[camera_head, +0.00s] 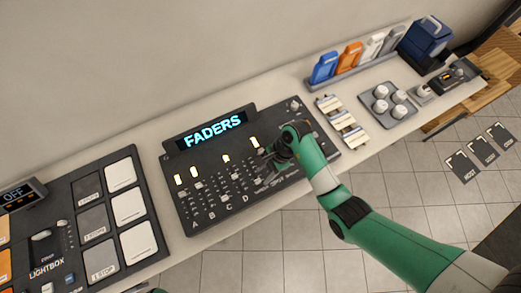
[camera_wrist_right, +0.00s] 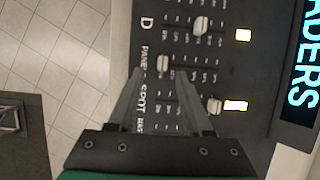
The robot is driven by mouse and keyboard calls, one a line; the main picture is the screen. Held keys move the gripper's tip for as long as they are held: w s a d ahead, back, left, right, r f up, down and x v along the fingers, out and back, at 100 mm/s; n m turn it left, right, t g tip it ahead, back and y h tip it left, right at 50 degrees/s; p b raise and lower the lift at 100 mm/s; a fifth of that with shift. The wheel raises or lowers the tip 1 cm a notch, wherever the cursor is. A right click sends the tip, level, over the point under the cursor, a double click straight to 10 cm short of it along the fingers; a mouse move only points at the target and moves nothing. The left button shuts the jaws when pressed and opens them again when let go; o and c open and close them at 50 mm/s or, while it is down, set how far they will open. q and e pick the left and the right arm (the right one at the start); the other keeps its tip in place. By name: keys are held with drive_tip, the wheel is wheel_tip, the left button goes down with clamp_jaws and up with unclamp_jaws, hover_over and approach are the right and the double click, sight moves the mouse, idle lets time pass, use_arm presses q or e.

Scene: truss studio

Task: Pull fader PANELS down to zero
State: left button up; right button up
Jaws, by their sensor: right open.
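The black fader console (camera_head: 165,172) lies on the white counter under a "FADERS" display. The right wrist view shows PANELS between D and SPOT. The pale PANELS knob (camera_wrist_right: 162,63) sits close to the label end of its slot, and no lit lamp shows in its row. The D knob (camera_wrist_right: 200,25) and SPOT knob (camera_wrist_right: 214,106) sit farther from the labels, beside lit lamps. My right gripper (camera_wrist_right: 160,75) is open over the console, with the PANELS knob in view between its fingertips; contact cannot be told. My left gripper is out of view.
A lightbox console (camera_head: 85,215) with square pads lies to the left. To the right are small pale fittings (camera_head: 342,122), a tray with several white knobs (camera_head: 390,103), and coloured cases (camera_head: 350,58). Bare counter runs along the console's front edge.

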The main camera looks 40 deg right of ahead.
drive_tip(key=v, duration=0.6)
drive_tip(key=shift+r+p, duration=0.25)
drive_tip(key=shift+p, duration=0.15)
